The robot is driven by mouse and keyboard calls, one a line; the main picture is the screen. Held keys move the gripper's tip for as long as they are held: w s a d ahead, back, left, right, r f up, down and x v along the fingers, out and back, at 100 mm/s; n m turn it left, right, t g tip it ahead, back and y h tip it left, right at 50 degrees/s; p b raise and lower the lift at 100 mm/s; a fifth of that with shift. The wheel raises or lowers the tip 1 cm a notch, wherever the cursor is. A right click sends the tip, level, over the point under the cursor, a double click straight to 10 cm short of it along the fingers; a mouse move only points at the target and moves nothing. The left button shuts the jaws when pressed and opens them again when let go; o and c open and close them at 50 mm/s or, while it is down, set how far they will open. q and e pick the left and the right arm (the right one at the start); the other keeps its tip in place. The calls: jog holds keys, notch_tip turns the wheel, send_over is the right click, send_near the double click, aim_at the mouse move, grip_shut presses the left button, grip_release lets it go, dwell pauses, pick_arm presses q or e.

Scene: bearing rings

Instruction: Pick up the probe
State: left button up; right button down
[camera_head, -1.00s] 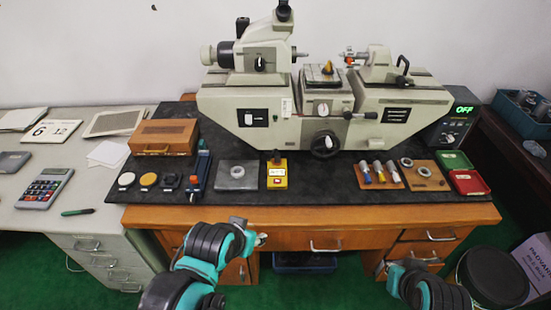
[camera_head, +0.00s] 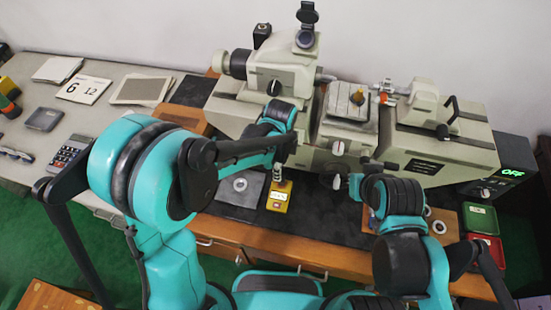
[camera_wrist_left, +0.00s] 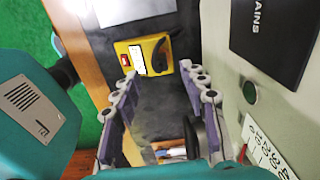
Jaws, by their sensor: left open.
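I cannot tell for certain which thing is the probe. A blue-and-white piece (camera_wrist_left: 174,153) on wood, partly hidden by my left gripper, shows low in the left wrist view. My left gripper (camera_wrist_left: 160,76) is open and empty over the dark mat, between this piece and the yellow box (camera_wrist_left: 145,55). In the head view the left gripper (camera_head: 279,170) is by the yellow box (camera_head: 279,196). My right gripper (camera_head: 342,182) is over the mat to the right of the box, its fingers too small to judge. My right arm hides most of the wooden holder area.
The large grey measuring machine (camera_head: 450,155) stands close behind both grippers. A grey block with a ring (camera_head: 240,188) lies left of the yellow box. An open red and green case (camera_head: 482,220) and the OFF display box (camera_head: 510,165) are at the right.

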aim_at(282, 180)
pick_arm(q)
jog(key=shift+w+f, duration=0.1)
jog(key=shift+f, duration=0.15)
jog(key=f, duration=0.2)
jog(key=f+b, duration=0.1)
jog(key=f, duration=0.2)
jog(key=d+f+b, duration=0.1)
jog(key=f, duration=0.1)
jog(key=shift+s+f, duration=0.2)
grip_shut()
